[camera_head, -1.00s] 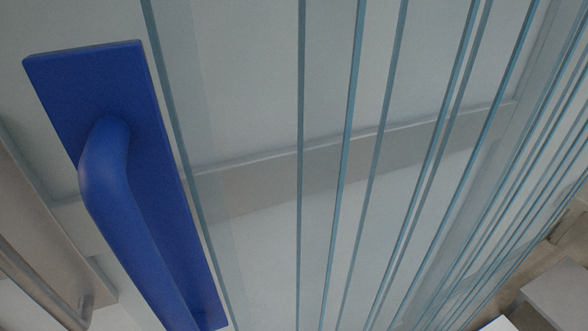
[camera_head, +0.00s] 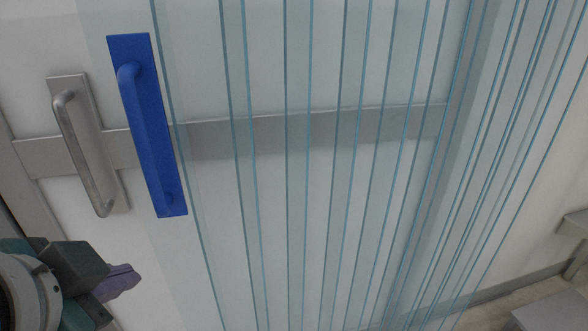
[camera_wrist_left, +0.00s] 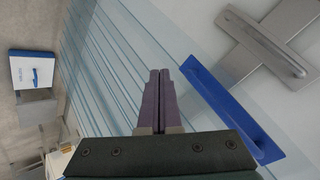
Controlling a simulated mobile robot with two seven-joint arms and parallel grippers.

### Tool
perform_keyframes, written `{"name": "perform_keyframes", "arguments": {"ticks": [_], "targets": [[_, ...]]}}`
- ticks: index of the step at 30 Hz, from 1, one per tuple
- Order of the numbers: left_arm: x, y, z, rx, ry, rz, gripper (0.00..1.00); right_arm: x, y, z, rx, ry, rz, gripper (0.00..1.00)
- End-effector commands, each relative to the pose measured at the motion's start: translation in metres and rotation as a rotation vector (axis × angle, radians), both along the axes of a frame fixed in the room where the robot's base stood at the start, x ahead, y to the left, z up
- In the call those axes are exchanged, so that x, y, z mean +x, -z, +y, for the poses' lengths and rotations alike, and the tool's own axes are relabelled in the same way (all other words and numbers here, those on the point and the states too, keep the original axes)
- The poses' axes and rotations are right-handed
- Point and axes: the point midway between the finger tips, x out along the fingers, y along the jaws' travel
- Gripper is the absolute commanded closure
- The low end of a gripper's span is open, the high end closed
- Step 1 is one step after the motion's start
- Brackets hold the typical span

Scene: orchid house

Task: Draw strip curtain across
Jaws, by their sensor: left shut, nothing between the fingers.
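The clear strip curtain (camera_head: 270,230) hangs in front of a pale door, its strips with blue-green edges spread from the blue handle to the right. The blue handle (camera_head: 150,130) is a bar on a long plate at the curtain's left edge. My left gripper (camera_head: 128,280) is at the lower left of the head view, below the blue handle and apart from it. In the left wrist view its purple fingers (camera_wrist_left: 157,95) are together and empty, with the blue handle (camera_wrist_left: 232,110) to their right. My right gripper is in neither view.
A metal door handle (camera_head: 90,145) is on the door left of the blue handle. A grey bench (camera_head: 574,226) stands at the right. The left wrist view shows a white and blue box (camera_wrist_left: 33,70) on a grey stand.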

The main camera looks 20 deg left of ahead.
Motion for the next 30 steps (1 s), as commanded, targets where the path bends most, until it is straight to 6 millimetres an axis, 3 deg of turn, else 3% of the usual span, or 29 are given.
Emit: {"name": "perform_keyframes", "arguments": {"ticks": [1, 7, 15, 23, 30], "targets": [[0.012, 0.005, 0.003, 0.084, 0.032, -0.058, 1.0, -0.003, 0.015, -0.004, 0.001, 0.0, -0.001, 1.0], [0.059, -0.021, 0.001, 0.465, 0.211, -0.276, 1.0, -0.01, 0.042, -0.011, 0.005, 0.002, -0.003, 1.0], [0.097, -0.045, -0.029, 0.886, 0.457, -0.45, 1.0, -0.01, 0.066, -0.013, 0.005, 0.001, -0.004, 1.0], [0.123, -0.052, -0.029, 0.93, 0.484, -0.464, 1.0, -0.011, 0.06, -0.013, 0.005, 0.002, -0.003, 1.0], [0.17, -0.051, -0.018, 0.927, 0.482, -0.463, 1.0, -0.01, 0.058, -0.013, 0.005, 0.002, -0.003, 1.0]]}}
